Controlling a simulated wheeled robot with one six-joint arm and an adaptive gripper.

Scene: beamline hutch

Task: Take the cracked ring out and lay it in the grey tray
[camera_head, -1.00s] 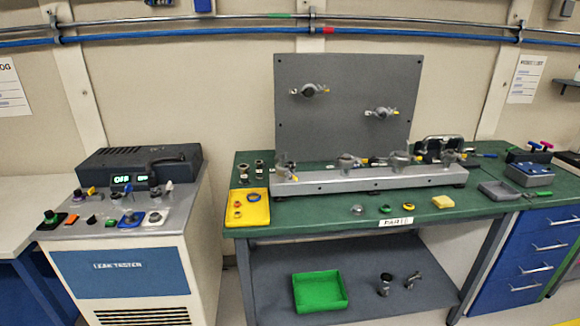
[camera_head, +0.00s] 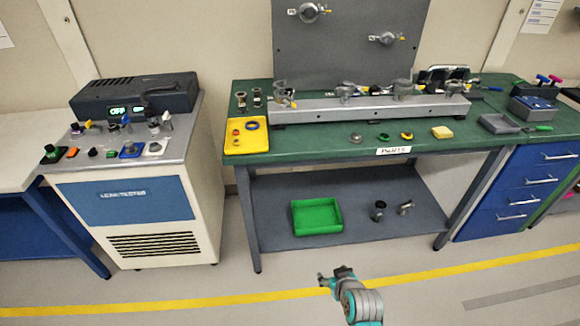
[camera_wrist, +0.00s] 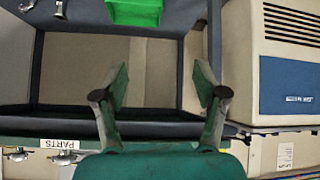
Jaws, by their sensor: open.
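The grey tray (camera_head: 500,123) sits at the right of the green bench top and looks empty. I cannot pick out a cracked ring. A long metal rail assembly (camera_head: 370,108) with several clamped fittings stands along the bench, and a ring inside a fitting would be hidden. A green ring (camera_head: 384,137) and a yellow-and-red ring (camera_head: 406,135) lie near the front edge. My gripper (camera_head: 336,277) is over the floor in front of the bench, clear of everything. In the wrist view my gripper (camera_wrist: 160,92) is open and empty, its fingers wide apart.
A yellow tray (camera_head: 234,147) holds small rings at the bench's left. A yellow block (camera_head: 441,132) lies near the front edge. A green bin (camera_head: 317,230) and two metal fittings are on the lower shelf. The leak tester (camera_head: 130,200) stands left. The floor in front is free.

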